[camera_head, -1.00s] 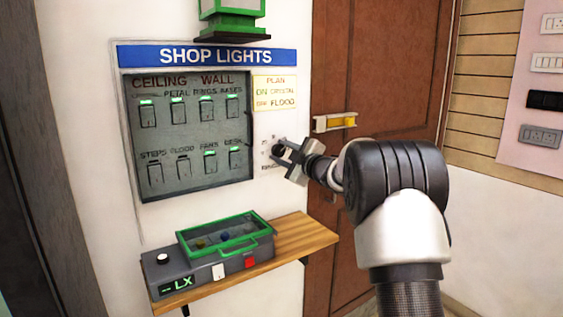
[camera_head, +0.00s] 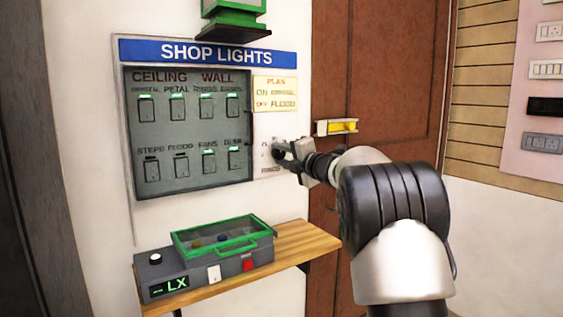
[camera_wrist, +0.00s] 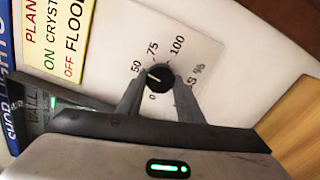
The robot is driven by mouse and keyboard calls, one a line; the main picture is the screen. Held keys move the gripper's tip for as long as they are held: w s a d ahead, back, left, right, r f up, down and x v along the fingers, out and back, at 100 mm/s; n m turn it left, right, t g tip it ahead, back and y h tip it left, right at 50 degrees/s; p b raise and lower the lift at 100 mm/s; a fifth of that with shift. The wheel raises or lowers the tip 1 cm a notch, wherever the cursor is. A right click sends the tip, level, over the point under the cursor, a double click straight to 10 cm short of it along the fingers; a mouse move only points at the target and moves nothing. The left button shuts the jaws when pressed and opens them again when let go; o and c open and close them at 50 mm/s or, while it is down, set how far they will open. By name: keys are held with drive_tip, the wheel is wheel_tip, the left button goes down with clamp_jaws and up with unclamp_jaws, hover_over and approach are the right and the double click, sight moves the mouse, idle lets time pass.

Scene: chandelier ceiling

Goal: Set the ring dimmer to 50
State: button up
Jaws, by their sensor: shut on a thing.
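The ring dimmer is a round black knob (camera_wrist: 159,79) on a white plate with a scale marked 0, 50, 75 and 100. Its white pointer line aims up-left, close to the 50 mark. My gripper (camera_wrist: 158,84) is shut on the knob, one finger on each side of it in the wrist view. In the head view my gripper (camera_head: 283,152) is at the white plate to the right of the switch panel, partly hiding the knob and scale.
A grey switch panel (camera_head: 190,130) with several switches and green lamps is left of the dimmer. A yellow plan note (camera_head: 274,94) is above it. A grey box with an LX display (camera_head: 171,284) sits on a wooden shelf (camera_head: 300,240) below. A brown door is to the right.

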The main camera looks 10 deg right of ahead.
drive_tip(key=shift+f+n+b, duration=0.1)
drive_tip(key=shift+n+b, duration=0.25)
drive_tip(key=shift+n, duration=0.25)
drive_tip(key=o, duration=1.1)
drive_tip(key=shift+c, duration=0.2)
drive_tip(key=v, duration=1.7)
drive_tip(key=shift+s+p, duration=0.2)
drive_tip(key=shift+p, duration=0.2)
drive_tip(key=shift+d, duration=0.1)
